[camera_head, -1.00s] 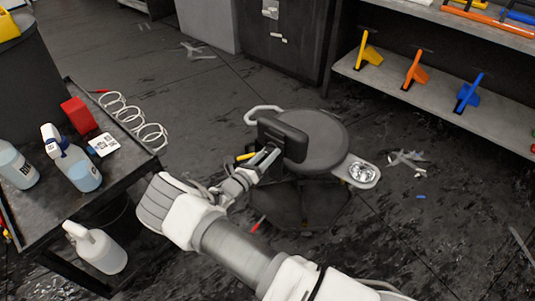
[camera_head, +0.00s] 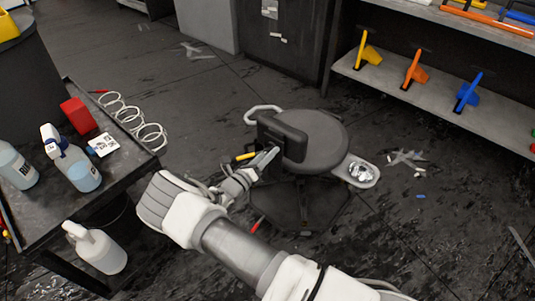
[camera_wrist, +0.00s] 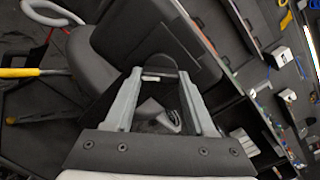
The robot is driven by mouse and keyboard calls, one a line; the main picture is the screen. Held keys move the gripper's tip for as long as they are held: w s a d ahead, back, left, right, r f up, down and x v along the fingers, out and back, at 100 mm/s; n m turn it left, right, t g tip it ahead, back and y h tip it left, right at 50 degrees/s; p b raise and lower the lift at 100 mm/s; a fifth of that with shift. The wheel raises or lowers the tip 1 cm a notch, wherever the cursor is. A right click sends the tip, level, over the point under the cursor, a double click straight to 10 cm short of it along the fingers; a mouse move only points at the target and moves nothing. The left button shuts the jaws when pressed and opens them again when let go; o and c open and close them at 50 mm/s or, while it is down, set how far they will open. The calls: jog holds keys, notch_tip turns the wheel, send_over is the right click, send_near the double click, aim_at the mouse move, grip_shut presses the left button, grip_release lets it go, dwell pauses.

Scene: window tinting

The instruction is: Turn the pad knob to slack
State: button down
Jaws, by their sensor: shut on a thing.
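The stool has a round dark seat (camera_head: 322,138) and an upright black pad (camera_head: 285,139) at its left side. The pad also shows large in the wrist view (camera_wrist: 108,45). My gripper (camera_head: 264,160) is at the near-left side of the pad, its fingers pointing at the pad's back. In the wrist view my gripper (camera_wrist: 160,76) has its two grey fingers on either side of a dark part at the pad's back, and it is shut on that part, which looks like the pad knob. The knob is mostly hidden by the fingers, and its setting cannot be read.
A yellow-handled lever (camera_head: 246,156) lies close to my gripper's left. A metal tray (camera_head: 361,172) sticks out right of the seat. A dark cart (camera_head: 128,165) with spray bottles stands at left. Shelves (camera_head: 437,88) stand at upper right. Scraps litter the floor.

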jog(key=shift+c, duration=1.2)
grip_release()
jog(key=shift+s+a, duration=0.1)
jog(key=p+v, duration=0.2)
jog(key=v, duration=1.5)
jog(key=shift+s+r, duration=0.1)
